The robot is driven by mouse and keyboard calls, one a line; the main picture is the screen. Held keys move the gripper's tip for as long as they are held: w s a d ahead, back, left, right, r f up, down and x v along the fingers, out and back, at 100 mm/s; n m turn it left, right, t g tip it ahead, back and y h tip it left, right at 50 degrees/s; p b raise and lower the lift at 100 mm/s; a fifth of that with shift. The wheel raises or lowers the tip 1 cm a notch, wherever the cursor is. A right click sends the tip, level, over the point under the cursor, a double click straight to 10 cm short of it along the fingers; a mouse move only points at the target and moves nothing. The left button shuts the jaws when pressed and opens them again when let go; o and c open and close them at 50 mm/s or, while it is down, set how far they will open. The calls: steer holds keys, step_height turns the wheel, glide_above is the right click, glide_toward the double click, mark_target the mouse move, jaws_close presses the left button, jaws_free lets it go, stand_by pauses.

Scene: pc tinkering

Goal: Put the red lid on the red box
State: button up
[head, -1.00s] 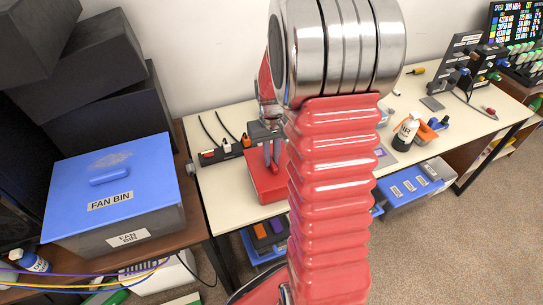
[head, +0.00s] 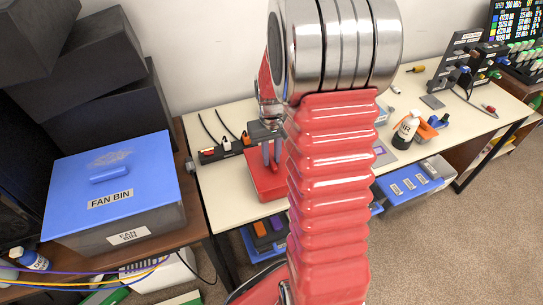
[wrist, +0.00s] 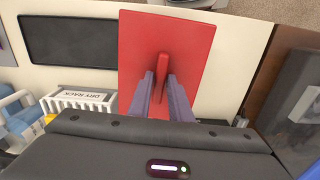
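The red lid (wrist: 190,40) is a flat red square with an upright fin-like handle (wrist: 162,72), seen from above in the wrist view. My gripper (wrist: 161,82) is over it, with its two grey fingers on either side of the handle and a narrow gap between them. In the head view, my gripper (head: 271,165) points down at the red box (head: 267,185) on the cream table. The lid appears to lie level on top of the box. Its far edges and the right side of the box are hidden behind my arm.
A power strip (head: 222,150) with plugs stands behind the box. A white dry rack (wrist: 80,100) and a dark flat panel (wrist: 65,40) are nearby. A blue-lidded fan bin (head: 110,190) stands to the left.

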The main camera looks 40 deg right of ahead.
steer(key=shift+o, duration=0.4)
steer(key=o, duration=0.5)
steer(key=shift+r, duration=0.1)
steer(key=shift+r, duration=3.9)
steer(key=shift+s+a+f, duration=0.25)
steer(key=shift+s+f, duration=0.05)
steer(key=shift+s, duration=0.15)
steer(key=shift+s+a+f, duration=0.2)
steer(key=shift+s+f, duration=0.05)
steer(key=shift+s, duration=0.2)
steer(key=s+a+r+n+t, duration=0.1)
steer(key=s+a+r+t, duration=0.1)
steer(key=s+a+r, duration=0.2)
steer(key=s+a+r+n+t, duration=0.1)
steer(key=s+a+r, duration=0.3)
steer(key=a, duration=0.5)
steer(key=s+a+r+n+t, duration=0.1)
steer(key=s+a+r+t, duration=0.1)
steer(key=s+a+r, duration=0.2)
steer(key=shift+s+a+r+n+t, duration=0.15)
steer(key=shift+a+r, duration=0.4)
steer(key=shift+a, duration=0.25)
steer(key=shift+s+a+r+n+t, duration=0.15)
steer(key=shift+a+r, duration=0.4)
steer(key=shift+a, duration=0.2)
